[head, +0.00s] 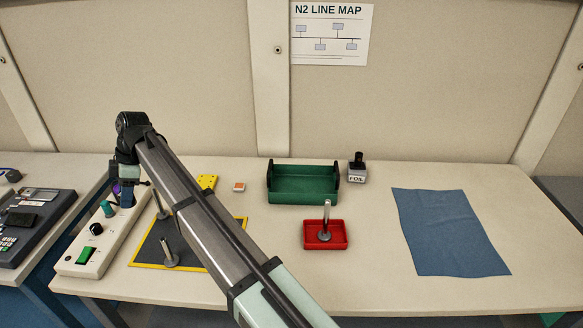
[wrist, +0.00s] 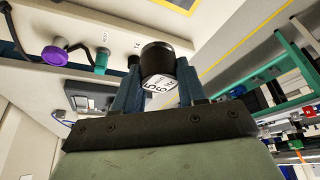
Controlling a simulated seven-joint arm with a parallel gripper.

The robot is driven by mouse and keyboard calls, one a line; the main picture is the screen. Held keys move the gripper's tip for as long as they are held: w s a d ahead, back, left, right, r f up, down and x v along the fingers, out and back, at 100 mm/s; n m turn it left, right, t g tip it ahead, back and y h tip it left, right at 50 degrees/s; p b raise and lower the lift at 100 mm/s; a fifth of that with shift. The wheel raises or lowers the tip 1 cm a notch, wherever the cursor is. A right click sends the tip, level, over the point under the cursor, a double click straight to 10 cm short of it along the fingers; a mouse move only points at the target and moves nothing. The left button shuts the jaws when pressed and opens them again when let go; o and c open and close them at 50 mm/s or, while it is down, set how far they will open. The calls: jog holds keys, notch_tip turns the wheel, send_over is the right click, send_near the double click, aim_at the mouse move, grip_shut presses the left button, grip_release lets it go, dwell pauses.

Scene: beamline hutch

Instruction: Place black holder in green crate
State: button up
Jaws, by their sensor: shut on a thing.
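My gripper (wrist: 158,95) is shut on a black holder (wrist: 157,57), a dark cylinder with a white printed label, held between the blue fingers. In the head view my gripper (head: 127,190) is at the left, above the pale control box and left of the grey mat; the held holder cannot be made out there. The green crate (head: 303,186), with black end handles, stands at the back middle of the table, well right of my gripper. It looks empty.
A FOIL box (head: 357,175) with a black top stands right of the crate. A red tray (head: 312,243) with a metal post is in front of it. Posts stand on the yellow-edged mat (head: 148,253). A control box (head: 88,262) is at left, a blue cloth (head: 450,235) at right.

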jog(key=w+d+m+t, duration=0.1)
jog(key=w+d+m, duration=0.2)
jog(key=w+d, duration=0.85)
jog(key=m+t, duration=0.3)
jog(key=m, duration=0.6)
send_over(299, 187)
jog(key=s+d, duration=0.1)
jog(key=d, duration=0.1)
notch_tip(299, 187, down, 5)
jog(key=shift+y, duration=0.3)
jog(key=shift+a+f, duration=0.15)
jog(key=shift+f, duration=2.4)
jog(key=shift+a+f, duration=0.15)
jog(key=shift+f, duration=2.4)
jog(key=shift+f, duration=0.1)
jog(key=o, duration=1.1)
